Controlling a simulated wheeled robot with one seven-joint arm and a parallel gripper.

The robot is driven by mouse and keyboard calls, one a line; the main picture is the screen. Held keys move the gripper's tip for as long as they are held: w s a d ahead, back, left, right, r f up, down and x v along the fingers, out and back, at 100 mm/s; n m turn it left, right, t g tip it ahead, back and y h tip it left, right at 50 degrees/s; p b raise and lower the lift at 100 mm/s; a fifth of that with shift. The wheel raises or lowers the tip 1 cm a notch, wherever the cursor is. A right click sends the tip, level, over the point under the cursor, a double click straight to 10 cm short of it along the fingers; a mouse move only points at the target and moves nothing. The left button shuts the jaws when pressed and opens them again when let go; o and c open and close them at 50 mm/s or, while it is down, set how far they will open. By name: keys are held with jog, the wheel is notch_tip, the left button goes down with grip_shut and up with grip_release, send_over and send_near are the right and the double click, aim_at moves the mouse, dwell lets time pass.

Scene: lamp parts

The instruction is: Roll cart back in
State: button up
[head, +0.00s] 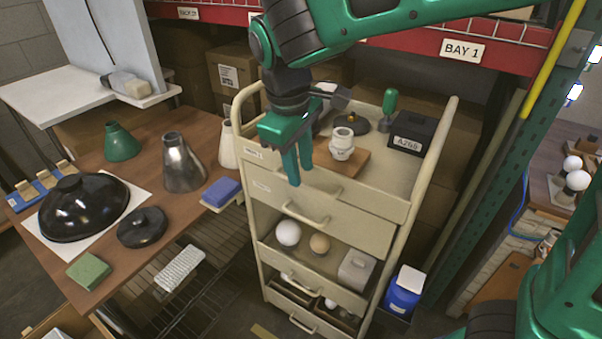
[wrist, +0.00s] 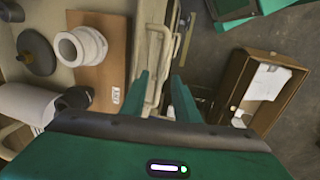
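The beige cart (head: 330,205) stands below the red shelf beam, between the brown table and the green rack post. Its front carries bar handles, and lower levels hold bulbs and a grey box. My gripper (head: 298,175) reaches down over the cart's front top edge, pointing downward. In the wrist view, my gripper (wrist: 160,80) is open, with a gap between its two green fingers. The cart's front edge and a pale handle (wrist: 154,60) show at and beyond the fingertips. I cannot tell whether the fingers touch the handle.
On the cart top are a wooden board (head: 350,162) with a white socket, a green-handled tool (head: 389,108) and a black box (head: 411,134). The table (head: 100,275) with lamp shades is close on the left. A blue container (head: 403,292) is at the cart's right. Cardboard boxes (head: 233,75) stand behind.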

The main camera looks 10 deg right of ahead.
jog(key=shift+w+d+f, duration=0.1)
jog(key=shift+f, duration=0.65)
jog(key=shift+w+d+f, duration=0.1)
jog(key=shift+f, duration=0.6)
grip_shut()
jog(key=shift+w, duration=0.15)
